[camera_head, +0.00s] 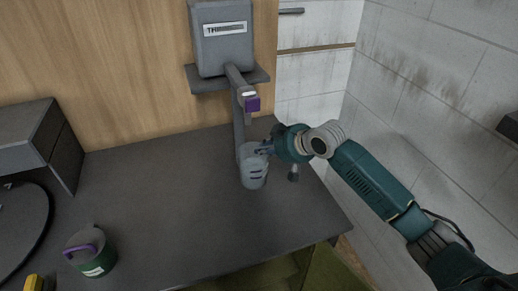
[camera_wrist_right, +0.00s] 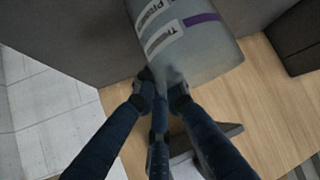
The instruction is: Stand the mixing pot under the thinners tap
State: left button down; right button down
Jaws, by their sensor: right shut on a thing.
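The mixing pot (camera_head: 254,174) is a pale grey cup with dark marks on its side. It is upright on or just above the dark bench, below and slightly right of the thinners tap (camera_head: 247,97), which has a purple part. My right gripper (camera_head: 264,149) is shut on the pot's upper right side. In the right wrist view the pot (camera_wrist_right: 190,45) shows white labels and a purple band, with the fingertips (camera_wrist_right: 163,88) against it. I cannot tell whether its base touches the bench.
The grey tank labelled "TH..." (camera_head: 222,40) sits on a bracket at the wooden wall. A green can with a purple handle (camera_head: 92,254) stands front left. A grey box (camera_head: 38,140) and a dark round object (camera_head: 20,215) are at left. The bench middle (camera_head: 165,190) is clear.

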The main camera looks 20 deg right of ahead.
jog(key=shift+w+a+r, duration=0.1)
jog(key=shift+w+a, duration=0.15)
jog(key=shift+w, duration=0.3)
jog(key=shift+w+a+r, duration=0.1)
jog(key=shift+w+a, duration=0.15)
jog(key=shift+w, duration=0.25)
jog(key=shift+w+f+p, duration=0.15)
jog(key=shift+f+p, duration=0.1)
jog(key=shift+p, duration=0.05)
notch_tip(320, 180, down, 3)
jog(key=shift+f+p, duration=0.1)
jog(key=shift+p, duration=0.5)
jog(key=c, duration=2.3)
grip_release()
jog(key=shift+f, duration=0.15)
jog(key=o, duration=0.6)
jog(key=shift+c, duration=0.2)
jog(key=b+v, duration=0.2)
jog(key=v, duration=1)
